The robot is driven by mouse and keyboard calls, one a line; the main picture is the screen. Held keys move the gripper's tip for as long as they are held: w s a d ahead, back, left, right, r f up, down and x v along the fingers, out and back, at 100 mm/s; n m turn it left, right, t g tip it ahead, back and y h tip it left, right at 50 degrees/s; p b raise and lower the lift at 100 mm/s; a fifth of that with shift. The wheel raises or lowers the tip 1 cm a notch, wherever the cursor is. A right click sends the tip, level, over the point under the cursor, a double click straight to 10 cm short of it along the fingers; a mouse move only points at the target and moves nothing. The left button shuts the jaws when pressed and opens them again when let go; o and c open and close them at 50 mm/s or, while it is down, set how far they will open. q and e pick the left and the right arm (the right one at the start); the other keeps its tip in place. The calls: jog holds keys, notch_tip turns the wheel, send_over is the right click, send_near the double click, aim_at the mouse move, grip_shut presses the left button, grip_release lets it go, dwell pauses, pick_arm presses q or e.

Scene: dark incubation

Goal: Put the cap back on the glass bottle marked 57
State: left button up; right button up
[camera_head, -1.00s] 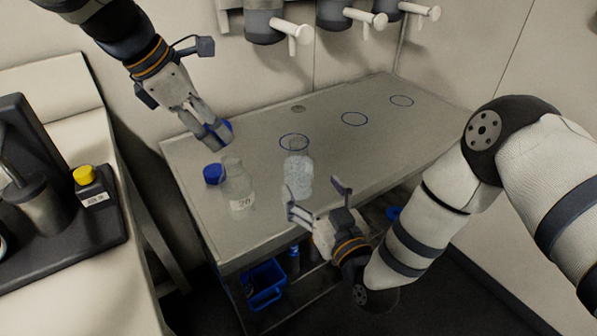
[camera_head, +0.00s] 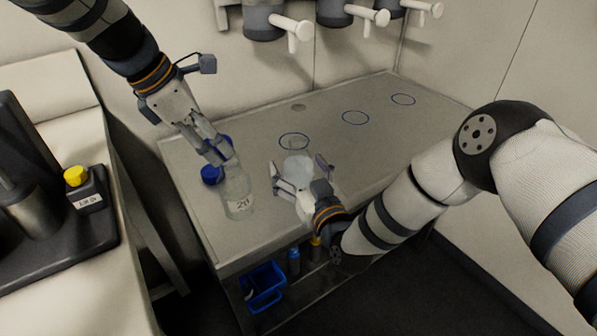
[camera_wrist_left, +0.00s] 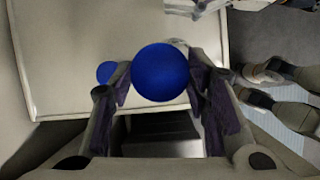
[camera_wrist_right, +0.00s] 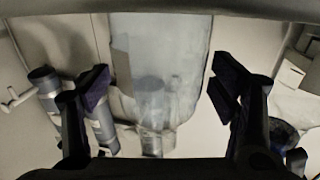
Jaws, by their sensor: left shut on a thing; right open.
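My left gripper (camera_head: 219,156) is shut on a blue cap (camera_head: 228,142), which also fills the middle of the left wrist view (camera_wrist_left: 160,72). In the head view it overlaps the neck of a clear bottle (camera_head: 238,197) whose label seems to read 20. A second blue cap (camera_head: 211,174) lies on the table left of that bottle. Another clear bottle (camera_head: 298,164) stands to the right, its label not visible in the head view. My right gripper (camera_head: 299,178) is open with its fingers on either side of this bottle, which shows between them in the right wrist view (camera_wrist_right: 165,65). I cannot read 57 anywhere.
The grey table (camera_head: 345,150) has blue circles marked on it, and its right half is clear. A blue bin (camera_head: 264,287) sits on the shelf below. Handled devices hang on the wall.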

aim_at(304, 149)
pick_arm(q)
jog(key=shift+r, duration=0.1)
pick_arm(e)
jog(key=shift+r, duration=0.15)
jog(key=shift+c, duration=0.6)
